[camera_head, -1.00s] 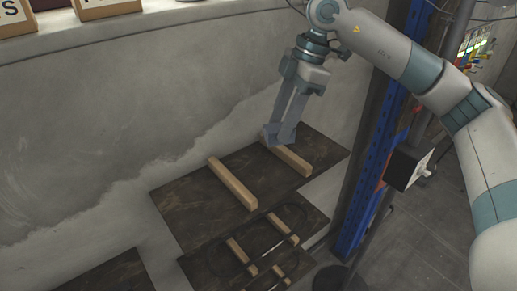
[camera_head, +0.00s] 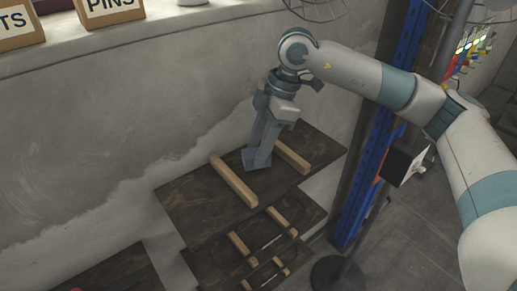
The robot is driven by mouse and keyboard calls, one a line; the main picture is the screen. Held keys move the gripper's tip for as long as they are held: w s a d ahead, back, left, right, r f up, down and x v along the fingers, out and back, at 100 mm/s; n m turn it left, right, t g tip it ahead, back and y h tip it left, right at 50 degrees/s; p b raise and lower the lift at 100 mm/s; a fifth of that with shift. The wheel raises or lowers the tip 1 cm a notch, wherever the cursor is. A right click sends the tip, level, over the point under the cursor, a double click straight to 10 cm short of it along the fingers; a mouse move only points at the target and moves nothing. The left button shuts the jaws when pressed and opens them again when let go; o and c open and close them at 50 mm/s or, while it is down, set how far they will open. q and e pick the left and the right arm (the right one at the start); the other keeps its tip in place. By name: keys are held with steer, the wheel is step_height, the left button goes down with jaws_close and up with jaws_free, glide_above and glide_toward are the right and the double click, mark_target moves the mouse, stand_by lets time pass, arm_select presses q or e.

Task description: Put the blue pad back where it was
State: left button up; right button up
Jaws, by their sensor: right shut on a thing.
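My right gripper (camera_head: 262,143) points down over the top dark board, shut on a small blue-grey pad (camera_head: 252,159). The pad is partly hidden by the fingers. I cannot tell whether the pad touches the board (camera_head: 200,203). My left gripper is out of view.
Lower dark boards with smaller wooden rails (camera_head: 240,246) stand in front, stepped down. A blue post (camera_head: 378,160) and a dark box (camera_head: 403,163) are to the right. Labelled boxes (camera_head: 110,10) stand on the ledge behind. Another dark board (camera_head: 110,275) is at bottom left.

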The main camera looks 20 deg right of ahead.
steer(key=shift+f+p, duration=0.35)
steer(key=shift+f, duration=0.45)
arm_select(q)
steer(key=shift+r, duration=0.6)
arm_select(e)
steer(key=shift+f, duration=0.15)
steer(key=shift+f, duration=0.1)
steer(key=o, duration=0.9)
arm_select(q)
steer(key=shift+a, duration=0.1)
arm_select(e)
steer(key=shift+o, duration=0.2)
steer(key=shift+r, duration=0.2)
arm_select(q)
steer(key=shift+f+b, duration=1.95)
steer(key=shift+b, duration=0.1)
arm_select(e)
steer(key=v, duration=1.2)
steer(key=shift+d+f, duration=0.1)
